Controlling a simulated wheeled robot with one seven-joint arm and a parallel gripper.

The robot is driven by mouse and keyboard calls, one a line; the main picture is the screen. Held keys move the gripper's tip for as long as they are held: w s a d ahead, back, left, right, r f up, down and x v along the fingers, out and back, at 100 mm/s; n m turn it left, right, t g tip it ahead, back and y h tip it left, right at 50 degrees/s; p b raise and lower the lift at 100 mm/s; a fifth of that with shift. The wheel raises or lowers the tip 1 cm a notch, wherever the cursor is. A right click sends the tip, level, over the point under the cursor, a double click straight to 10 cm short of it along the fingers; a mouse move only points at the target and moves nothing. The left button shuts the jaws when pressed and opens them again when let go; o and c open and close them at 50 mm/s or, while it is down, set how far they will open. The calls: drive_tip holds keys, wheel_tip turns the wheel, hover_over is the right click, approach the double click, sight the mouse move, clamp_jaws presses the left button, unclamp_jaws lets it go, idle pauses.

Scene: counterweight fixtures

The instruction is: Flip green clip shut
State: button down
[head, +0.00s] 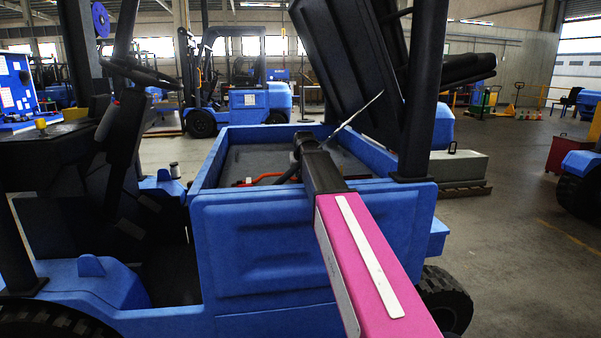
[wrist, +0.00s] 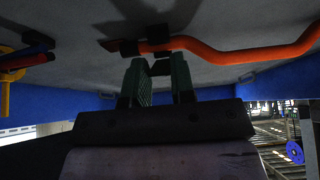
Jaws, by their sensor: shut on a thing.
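My gripper (wrist: 160,82) shows in the wrist view with two green ribbed fingers. They are shut on a small dark piece (wrist: 160,67) beside an orange-red hose (wrist: 215,55). This piece is where the green clip seems to be, but shadow hides its colour and whether it stands open or shut. A black bracket (wrist: 157,35) and a dark sleeve (wrist: 128,47) sit at the hose's end. In the head view my arm reaches over the wall into the blue forklift's open bay (head: 222,160). The hose (head: 265,177) shows there in part; my fingers and the clip are hidden.
The black hood (head: 350,65) stands raised over the bay, with a thin stay rod (head: 358,112) close to my arm. A black post (head: 422,90) rises at right. Blue bay walls (head: 265,222) surround the reach. A yellow part (wrist: 6,98) hangs at left in the wrist view.

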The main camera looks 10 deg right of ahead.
drive_tip(key=c, duration=1)
unclamp_jaws()
drive_tip(key=shift+o, duration=0.2)
drive_tip(key=v, duration=1.1)
drive_tip(key=shift+s+f, duration=0.1)
